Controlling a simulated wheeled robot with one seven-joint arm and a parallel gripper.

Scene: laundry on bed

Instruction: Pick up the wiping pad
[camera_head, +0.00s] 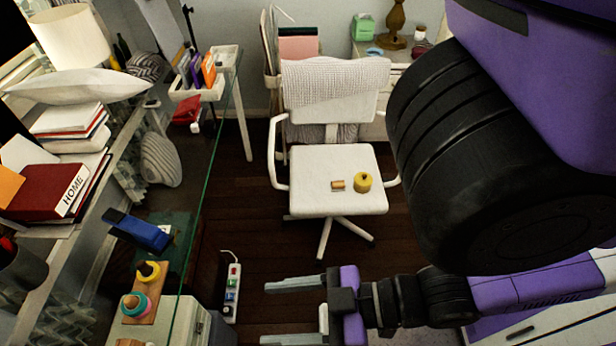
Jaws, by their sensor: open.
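I cannot tell for certain which thing is the wiping pad. A small flat orange-brown block (338,185) lies on the white seat of the office chair (322,165).
A power strip (232,290) lies on the dark floor. A white tray (212,88) stands behind. My large arm links hide the right side. Floor around the chair looks clear.

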